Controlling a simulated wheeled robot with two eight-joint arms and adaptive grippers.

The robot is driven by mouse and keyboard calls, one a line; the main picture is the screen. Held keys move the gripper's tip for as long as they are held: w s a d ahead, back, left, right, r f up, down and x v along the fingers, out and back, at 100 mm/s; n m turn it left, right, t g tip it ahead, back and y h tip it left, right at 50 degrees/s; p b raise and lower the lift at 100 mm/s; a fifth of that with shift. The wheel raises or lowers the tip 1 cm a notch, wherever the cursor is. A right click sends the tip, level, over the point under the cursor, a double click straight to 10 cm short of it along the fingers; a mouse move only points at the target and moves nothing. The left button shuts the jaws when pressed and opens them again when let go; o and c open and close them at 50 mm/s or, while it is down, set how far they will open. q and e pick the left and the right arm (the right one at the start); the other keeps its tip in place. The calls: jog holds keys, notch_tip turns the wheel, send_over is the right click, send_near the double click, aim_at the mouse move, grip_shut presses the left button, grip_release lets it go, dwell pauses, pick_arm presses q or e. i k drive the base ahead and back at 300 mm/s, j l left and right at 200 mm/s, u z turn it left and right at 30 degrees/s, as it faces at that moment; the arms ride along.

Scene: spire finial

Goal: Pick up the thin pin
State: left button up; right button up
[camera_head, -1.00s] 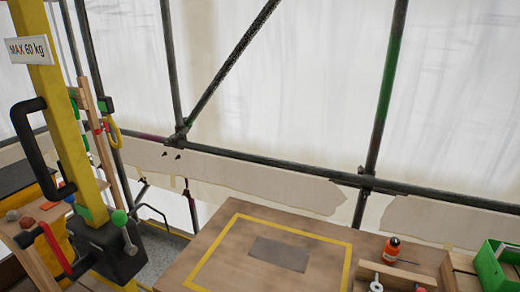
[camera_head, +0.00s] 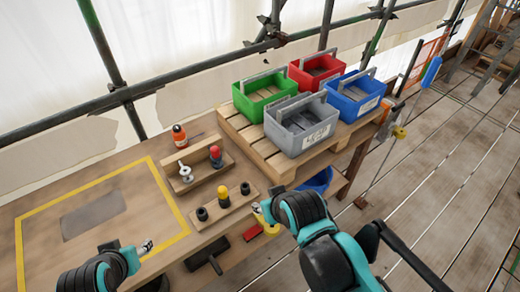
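I cannot tell for sure which piece is the thin pin. A front wooden rack (camera_head: 232,210) on the bench holds a yellow-topped piece (camera_head: 223,195) between two black pieces (camera_head: 202,213). Behind it, a second wooden holder (camera_head: 206,181) has a silver ring-topped piece (camera_head: 186,172) and a red-topped piece (camera_head: 215,154). My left gripper (camera_head: 146,247) is above the bench's front, left of the racks. My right gripper (camera_head: 259,209) is just right of the front rack, partly hidden by my arm. The fingers are too small to read in either, and I see nothing held.
An orange bottle (camera_head: 179,136) stands behind the racks. Green (camera_head: 243,103), red (camera_head: 294,74), blue (camera_head: 371,108) and grey (camera_head: 290,148) crates stand on a pallet (camera_head: 262,160) at right. A yellow-taped square (camera_head: 172,190) on the bench's left surrounds a grey patch (camera_head: 93,214).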

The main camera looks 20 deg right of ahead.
aim_at(214, 151)
jog(key=z, duration=0.3)
jog(key=i+l, duration=0.15)
jog(key=l, duration=0.15)
jog(key=i+l+u, duration=0.1)
jog(key=l, duration=0.25)
jog(key=i+l, duration=0.2)
jog(key=i+l+u, duration=0.15)
jog(key=l, duration=0.3)
jog(key=i+l, duration=0.15)
jog(key=l, duration=0.2)
